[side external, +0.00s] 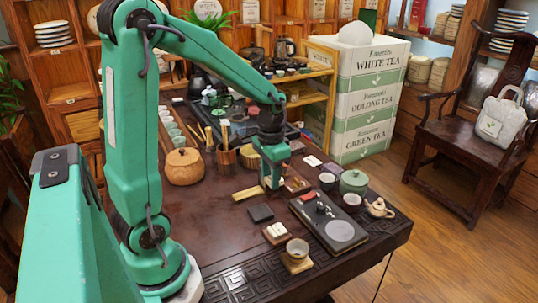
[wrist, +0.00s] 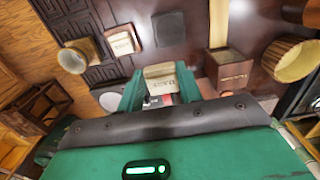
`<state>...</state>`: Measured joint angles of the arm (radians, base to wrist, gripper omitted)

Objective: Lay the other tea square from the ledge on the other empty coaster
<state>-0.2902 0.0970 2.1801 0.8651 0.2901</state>
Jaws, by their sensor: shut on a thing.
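My gripper (side external: 271,187) is over the table, beside the long tea tray. In the wrist view its two green fingers (wrist: 159,88) are shut on a pale, labelled tea square (wrist: 158,74). The side view does not show the held square clearly. A dark, flat, empty coaster (side external: 260,213) lies in front of the gripper; it also shows in the wrist view (wrist: 168,28). Beside it, another pale tea square (side external: 276,230) rests on a coaster, seen also in the wrist view (wrist: 121,43). I cannot make out the ledge with certainty.
A cup (side external: 297,248) stands on a wooden coaster near the front edge. The dark tea tray (side external: 340,230) lies to the right, with cups and a green jar (side external: 354,182) nearby. A pale bamboo strip (side external: 248,193) lies left of the gripper. The table's front left is clear.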

